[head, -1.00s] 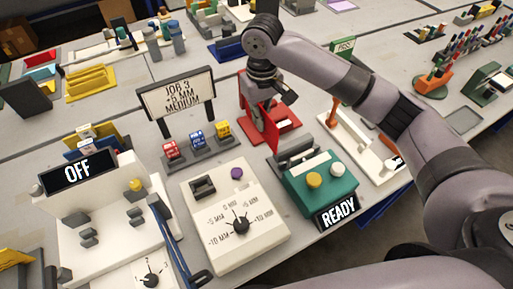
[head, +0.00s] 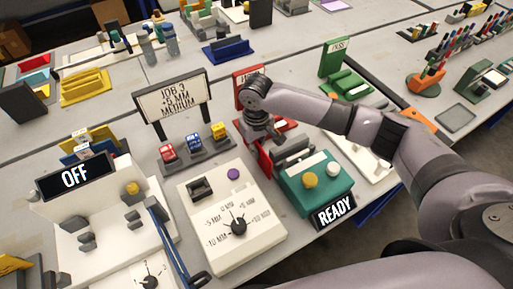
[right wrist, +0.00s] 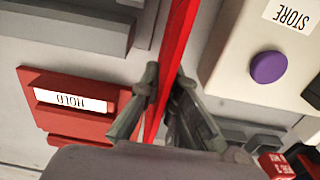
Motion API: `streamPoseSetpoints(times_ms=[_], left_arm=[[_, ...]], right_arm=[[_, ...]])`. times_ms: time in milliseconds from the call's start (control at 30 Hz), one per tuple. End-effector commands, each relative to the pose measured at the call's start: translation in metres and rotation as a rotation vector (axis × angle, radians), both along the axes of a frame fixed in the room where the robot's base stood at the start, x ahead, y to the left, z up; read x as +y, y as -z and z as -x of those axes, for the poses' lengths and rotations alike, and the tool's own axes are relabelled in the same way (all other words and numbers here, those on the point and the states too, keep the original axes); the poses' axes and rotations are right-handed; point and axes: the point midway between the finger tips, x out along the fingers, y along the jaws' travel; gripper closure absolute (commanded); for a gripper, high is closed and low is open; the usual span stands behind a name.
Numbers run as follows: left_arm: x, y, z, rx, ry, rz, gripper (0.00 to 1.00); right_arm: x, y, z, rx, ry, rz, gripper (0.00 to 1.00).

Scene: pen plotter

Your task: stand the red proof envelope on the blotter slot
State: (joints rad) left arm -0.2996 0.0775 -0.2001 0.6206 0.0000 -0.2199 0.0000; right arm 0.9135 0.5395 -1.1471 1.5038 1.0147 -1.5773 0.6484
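The red proof envelope (head: 264,160) is a thin upright red panel, partly hidden by my right arm in the head view. In the right wrist view the envelope (right wrist: 171,75) runs between the two fingers of my right gripper (right wrist: 165,100), which is shut on it. The gripper (head: 268,142) is between the job sign and the green READY box. A grey slotted block (head: 292,150) lies just right of the envelope and may be the blotter slot; a grey bar (right wrist: 75,28) also shows in the wrist view. Whether the envelope touches it cannot be told. My left gripper is out of view.
A red HOLD stand (right wrist: 70,108) is close beside the gripper. The green READY box (head: 318,185), white dial panel (head: 233,240) and grey rack of small coloured blocks (head: 197,152) crowd the front. A green stand (head: 345,82) is behind the arm.

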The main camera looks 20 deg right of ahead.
Motion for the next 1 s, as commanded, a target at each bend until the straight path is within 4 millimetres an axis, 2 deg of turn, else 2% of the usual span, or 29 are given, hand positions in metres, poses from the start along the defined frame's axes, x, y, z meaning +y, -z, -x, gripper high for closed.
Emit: streamPoseSetpoints(times_ms=[200,233,533,867,1000], left_arm=[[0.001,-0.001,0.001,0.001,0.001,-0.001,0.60],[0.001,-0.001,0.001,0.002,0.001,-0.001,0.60],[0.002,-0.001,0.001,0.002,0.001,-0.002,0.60],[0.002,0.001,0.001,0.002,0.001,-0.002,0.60],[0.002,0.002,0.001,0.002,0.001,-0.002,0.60]], right_arm=[[0.000,0.002,0.000,0.001,0.001,-0.001,1.00],[0.000,0.002,0.000,0.000,0.000,-0.001,0.95],[0.000,0.002,0.000,0.000,0.000,-0.001,0.75],[0.000,0.000,0.000,-0.001,0.000,0.000,0.75],[0.001,-0.016,-0.001,-0.003,0.000,-0.003,0.75]])
